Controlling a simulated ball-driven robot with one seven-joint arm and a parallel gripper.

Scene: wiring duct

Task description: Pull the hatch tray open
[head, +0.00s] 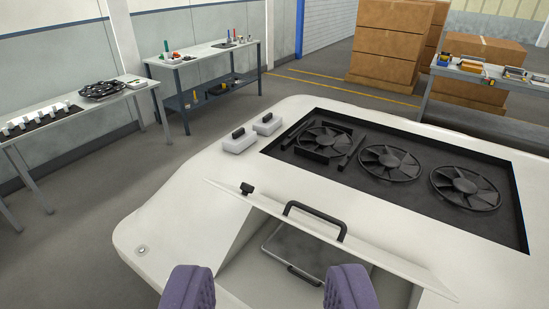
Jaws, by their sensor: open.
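A white hatch flap (385,257) with a black bar handle (316,210) and a small black knob (247,189) stands raised over a recess in the white housing. Below it, inside the recess, is a grey tray (296,247) with a dark handle (304,275) along its near side. The flap hides part of the tray's far side. My gripper (268,276) is open, with its two purple fingers at the bottom edge, left and right of the recess.
The white housing (190,215) has a dark bay (420,155) with several black fans behind the flap. Workbenches (205,52) stand at the back left, and cardboard boxes (388,50) at the back right.

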